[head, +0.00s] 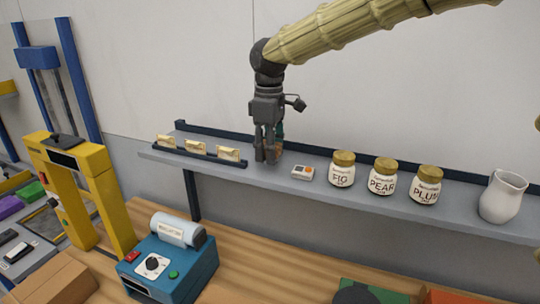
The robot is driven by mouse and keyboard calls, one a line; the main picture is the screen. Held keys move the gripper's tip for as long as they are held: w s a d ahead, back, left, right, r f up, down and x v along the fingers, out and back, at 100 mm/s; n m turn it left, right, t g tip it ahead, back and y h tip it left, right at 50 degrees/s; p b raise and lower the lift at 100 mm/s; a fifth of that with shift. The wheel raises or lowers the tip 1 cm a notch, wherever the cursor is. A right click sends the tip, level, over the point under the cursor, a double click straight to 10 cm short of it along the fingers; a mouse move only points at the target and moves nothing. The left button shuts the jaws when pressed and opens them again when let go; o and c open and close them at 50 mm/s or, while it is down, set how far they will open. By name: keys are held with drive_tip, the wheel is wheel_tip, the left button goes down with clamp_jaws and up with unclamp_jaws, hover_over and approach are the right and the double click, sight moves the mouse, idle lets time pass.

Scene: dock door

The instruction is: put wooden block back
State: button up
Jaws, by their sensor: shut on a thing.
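My gripper (266,155) points straight down over the grey wall shelf (240,172), just right of the row of small cards. It is shut, with its fingertips close to the shelf top. I cannot tell whether the held thing touches the shelf.
Right along the shelf stand a white device (302,173), FIG (341,172), PEAR (382,179) and PLUM (425,187) jars and a white pitcher (502,197). The dark card rail (198,152) is left. Below are a blue machine (170,262) and a yellow frame (90,160).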

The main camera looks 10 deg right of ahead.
drive_tip(key=shift+w+d+r+p, duration=0.1)
drive_tip(key=shift+w+d+p, duration=0.1)
drive_tip(key=shift+w+p, duration=0.2)
drive_tip(key=shift+f+p, duration=1)
drive_tip(key=shift+f, duration=0.85)
drive_tip(key=shift+s+r, duration=0.1)
drive_tip(key=shift+s, duration=0.1)
drive_tip(key=shift+f, duration=0.2)
drive_tip(key=o, duration=1)
drive_tip(key=shift+w, duration=0.1)
drive_tip(key=shift+r, duration=0.15)
wheel_tip(320, 180, up, 12)
drive_tip(key=b, duration=0.4)
